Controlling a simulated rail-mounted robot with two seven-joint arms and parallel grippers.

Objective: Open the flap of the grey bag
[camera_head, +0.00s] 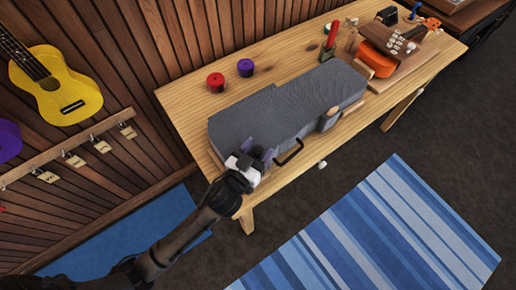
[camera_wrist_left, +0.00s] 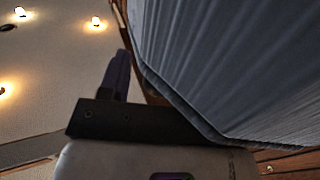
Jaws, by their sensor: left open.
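The grey bag (camera_head: 285,110) lies flat and closed on the wooden table, long and ukulele-shaped. A black handle (camera_head: 290,153) shows at its near side and a tan tab (camera_head: 334,111) near its right end. My left gripper (camera_head: 258,154) is open at the bag's near left edge, overlapping it in the head view. In the left wrist view the bag's grey side (camera_wrist_left: 235,65) fills the upper right. One dark finger (camera_wrist_left: 118,76) stands beside the bag's rim; the other finger is hidden there. I cannot tell whether they touch. My right gripper is not in view.
The wooden table (camera_head: 185,100) carries a red roll (camera_head: 215,82), a purple roll (camera_head: 245,68), a red-handled tool (camera_head: 330,42) and an orange ukulele (camera_head: 378,60) at the back right. A yellow ukulele (camera_head: 60,95) hangs on the left wall. A striped blue rug (camera_head: 380,235) lies in front.

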